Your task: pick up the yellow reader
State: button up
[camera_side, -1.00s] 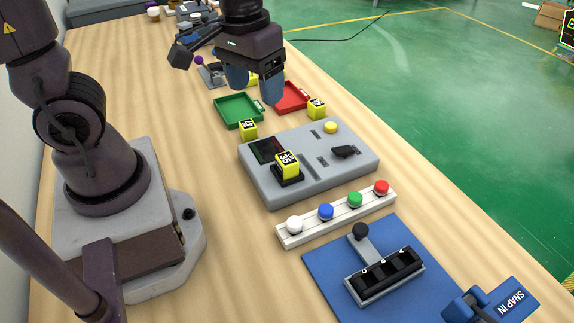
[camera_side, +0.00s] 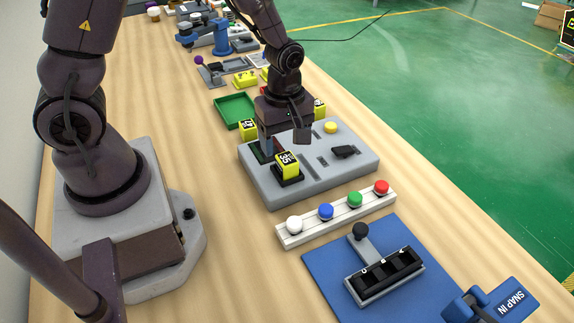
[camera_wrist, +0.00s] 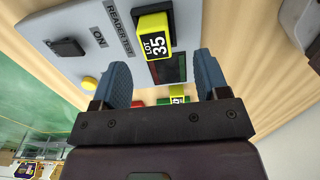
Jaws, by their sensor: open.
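A yellow block (camera_side: 287,163) with a black and white label stands on a black pad on the grey test panel (camera_side: 268,192). In the wrist view the yellow block (camera_wrist: 154,34) reads "LOT 35", and the panel (camera_wrist: 118,48) is printed "READER TEST". I cannot tell which yellow thing is the reader. My gripper (camera_side: 285,146) hangs over the far left part of the panel, behind the block. In the wrist view my gripper (camera_wrist: 162,74) has its two blue fingers wide apart with nothing between them. The block lies ahead of the fingertips, apart from them.
More yellow blocks (camera_side: 248,128) stand by the green tray (camera_side: 233,112) and behind my gripper (camera_side: 320,108). The panel has a yellow button (camera_side: 330,127) and a black part (camera_side: 344,151). A rack of coloured knobs (camera_side: 338,220) and a blue fixture (camera_side: 330,270) lie nearer.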

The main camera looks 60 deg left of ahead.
aim_at(287, 158)
jog(key=shift+w+a+f, duration=0.1)
jog(key=shift+w+f, duration=0.05)
jog(key=shift+f, duration=1.4)
jog(key=shift+w+a+f, duration=0.1)
jog(key=shift+w+f, duration=0.05)
jog(key=shift+f, duration=1.4)
jog(key=c, duration=1.1)
jog(key=shift+r, duration=0.15)
